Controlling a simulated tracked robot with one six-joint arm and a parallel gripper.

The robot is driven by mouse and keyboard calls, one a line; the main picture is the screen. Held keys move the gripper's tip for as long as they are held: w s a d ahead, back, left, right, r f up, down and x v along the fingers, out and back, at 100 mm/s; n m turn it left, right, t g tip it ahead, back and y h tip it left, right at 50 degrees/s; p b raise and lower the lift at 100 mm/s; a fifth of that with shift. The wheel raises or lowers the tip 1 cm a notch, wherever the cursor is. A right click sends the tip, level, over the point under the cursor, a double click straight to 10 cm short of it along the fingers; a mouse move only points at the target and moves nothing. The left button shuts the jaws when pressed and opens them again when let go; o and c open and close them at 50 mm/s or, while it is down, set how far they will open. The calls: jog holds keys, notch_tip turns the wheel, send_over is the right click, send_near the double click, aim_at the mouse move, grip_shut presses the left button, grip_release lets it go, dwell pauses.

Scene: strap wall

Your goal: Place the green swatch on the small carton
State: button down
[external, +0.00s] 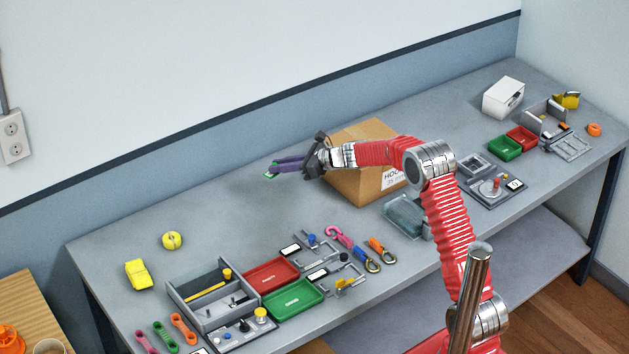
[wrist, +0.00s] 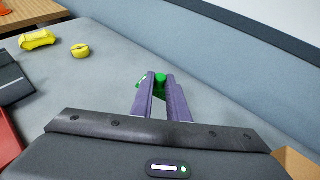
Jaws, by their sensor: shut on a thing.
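The green swatch (external: 269,176) is a small green piece at the tips of my gripper (external: 277,167). In the wrist view the green swatch (wrist: 160,79) shows between and beyond the two purple fingers of my gripper (wrist: 161,84), mostly hidden by them. The gripper is shut on it, to the left of a brown cardboard carton (external: 370,128) with a white label. The gripper appears to be above the table, but the height is hard to tell. My forearm passes in front of the carton and hides part of it. A corner of the carton (wrist: 293,163) shows at lower right in the wrist view.
A yellow tape roll (external: 172,240) and yellow bundle (external: 137,274) lie at the left. A grey organiser (external: 212,300), red tray (external: 270,274) and green tray (external: 293,299) stand at the front. A white box (external: 503,98) stands at the far right.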

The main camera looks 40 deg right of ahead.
jog(key=s+d+r, duration=0.1)
jog(key=d+r, duration=0.1)
jog(key=d, duration=0.4)
jog(key=d+r+m+h, duration=0.1)
jog(key=d+r, duration=0.1)
jog(key=d, duration=0.4)
jog(key=s+d+r+m+t+h, duration=0.1)
jog(key=d+r, duration=0.2)
jog(key=d, duration=0.4)
jog(key=shift+s, duration=0.35)
jog(key=s+d+r, duration=0.5)
jog(key=s+d, duration=0.2)
jog(key=d, duration=0.3)
jog(key=shift+s+d+r+m+h, duration=0.3)
jog(key=shift+s+d+r+h, duration=0.05)
jog(key=shift+s+r+h, duration=0.05)
jog(key=shift+f, duration=2.5)
jog(key=shift+f, duration=2.5)
